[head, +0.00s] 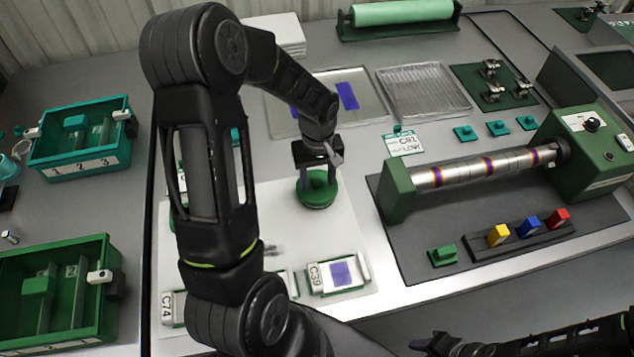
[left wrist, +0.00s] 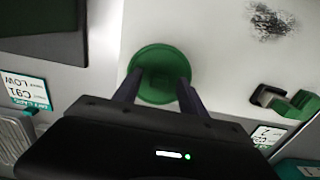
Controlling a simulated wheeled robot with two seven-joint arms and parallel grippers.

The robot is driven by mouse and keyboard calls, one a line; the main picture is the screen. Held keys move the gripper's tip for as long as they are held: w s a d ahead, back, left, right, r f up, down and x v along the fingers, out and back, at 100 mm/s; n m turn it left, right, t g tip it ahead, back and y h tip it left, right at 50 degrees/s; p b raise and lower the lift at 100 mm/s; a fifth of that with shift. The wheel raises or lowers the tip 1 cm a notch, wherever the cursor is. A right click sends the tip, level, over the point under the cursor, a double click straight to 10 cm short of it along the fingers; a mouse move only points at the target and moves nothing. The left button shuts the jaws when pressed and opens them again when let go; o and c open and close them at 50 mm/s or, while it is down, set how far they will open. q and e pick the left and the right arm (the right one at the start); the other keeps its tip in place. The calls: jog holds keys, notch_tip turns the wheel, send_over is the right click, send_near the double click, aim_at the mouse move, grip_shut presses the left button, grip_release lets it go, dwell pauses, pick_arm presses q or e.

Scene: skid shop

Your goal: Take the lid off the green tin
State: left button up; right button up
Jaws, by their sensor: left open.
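The round green tin (head: 317,198) stands on the white mat (head: 350,215), its lid (left wrist: 147,54) on top. My left gripper (head: 318,175) is right above it, pointing down and open. In the left wrist view the fingers of my left gripper (left wrist: 158,84) reach over the lid's near part, one on each side of its middle. A dark green raised part shows between them; I cannot tell whether the fingers touch it. My right gripper (head: 432,344) is at the bottom edge, dark and small, and its jaws are not clear.
A green roller machine (head: 397,200) stands to the right of the tin. A labelled card (head: 404,143) lies behind it. Sample holders (head: 340,275) lie at the mat's front. Divided green (head: 100,330) and teal (head: 78,165) boxes stand at left. Bare mat surrounds the tin's right side.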

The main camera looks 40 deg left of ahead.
dwell(0.6)
pick_arm(q)
grip_shut()
dwell(0.3)
